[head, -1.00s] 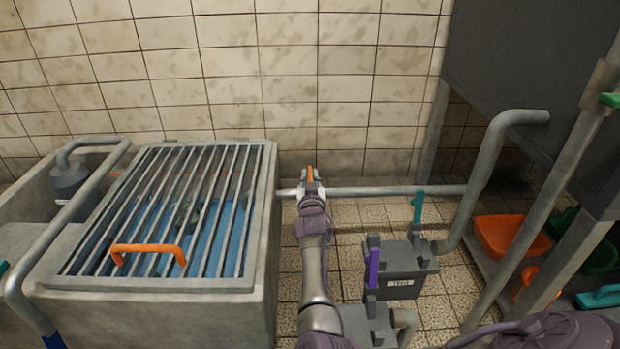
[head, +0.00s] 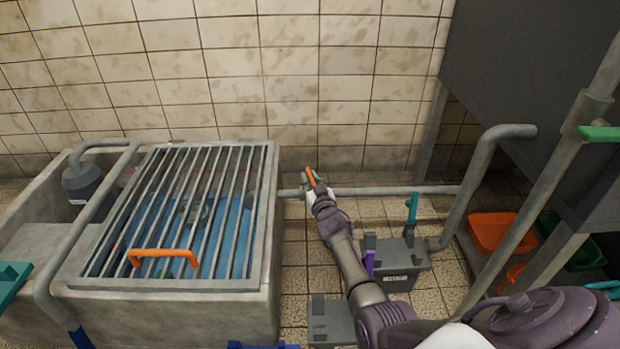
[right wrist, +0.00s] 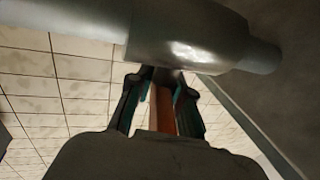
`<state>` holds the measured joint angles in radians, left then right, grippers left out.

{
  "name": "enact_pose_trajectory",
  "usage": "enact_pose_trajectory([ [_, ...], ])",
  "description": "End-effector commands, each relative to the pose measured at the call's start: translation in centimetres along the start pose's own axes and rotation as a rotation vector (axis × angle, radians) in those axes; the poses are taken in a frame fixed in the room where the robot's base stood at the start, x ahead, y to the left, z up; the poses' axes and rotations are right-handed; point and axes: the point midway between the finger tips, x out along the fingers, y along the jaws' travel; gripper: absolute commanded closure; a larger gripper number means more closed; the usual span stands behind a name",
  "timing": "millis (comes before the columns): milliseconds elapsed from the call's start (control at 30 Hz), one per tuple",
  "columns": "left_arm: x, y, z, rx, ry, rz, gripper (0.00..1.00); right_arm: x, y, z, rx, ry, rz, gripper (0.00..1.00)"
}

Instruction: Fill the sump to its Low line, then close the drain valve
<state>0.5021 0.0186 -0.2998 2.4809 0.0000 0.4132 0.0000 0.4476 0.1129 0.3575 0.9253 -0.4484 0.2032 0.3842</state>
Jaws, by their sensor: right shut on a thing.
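The sump (head: 265,280) is a concrete tank on the left with blue water (head: 232,225) under a steel grate (head: 208,284). I cannot make out a Low line through the bars. A pipe (head: 400,190) runs right from the sump wall, with an orange valve lever (head: 309,175) near the wall. My right gripper (head: 312,182) is shut on this lever. The right wrist view shows the orange lever (right wrist: 161,108) between the fingers, below a grey pipe body (right wrist: 190,35). My left gripper is not in view.
An orange handle (head: 163,253) stands on the grate. A dark pump (head: 82,183) sits behind the pipe at left. A large dark tank (head: 535,70) and an orange bin (head: 500,232) stand at right.

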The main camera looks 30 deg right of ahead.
Motion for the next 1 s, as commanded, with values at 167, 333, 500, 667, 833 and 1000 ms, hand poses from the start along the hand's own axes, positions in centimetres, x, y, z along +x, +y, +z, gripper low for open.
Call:
enact_pose_trajectory([
  [167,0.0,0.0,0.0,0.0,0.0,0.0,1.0,0.0,-0.1,-0.1,0.0,0.004,-0.001,0.62],
  [333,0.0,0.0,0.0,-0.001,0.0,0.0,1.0,0.0,-0.1,-0.1,0.0,0.001,0.0,0.62],
  [500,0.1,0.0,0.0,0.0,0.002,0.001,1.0,-0.5,0.0,0.1,-0.002,0.0,0.0,0.62],
  [667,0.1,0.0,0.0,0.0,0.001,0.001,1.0,-2.5,0.0,0.1,-0.003,-0.001,0.0,0.62],
  [833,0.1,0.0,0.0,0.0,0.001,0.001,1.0,-5.1,-0.1,0.1,-0.002,0.0,-0.001,0.62],
  [1000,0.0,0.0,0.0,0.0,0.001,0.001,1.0,-7.0,-0.1,0.0,0.0,0.001,-0.001,0.62],
])
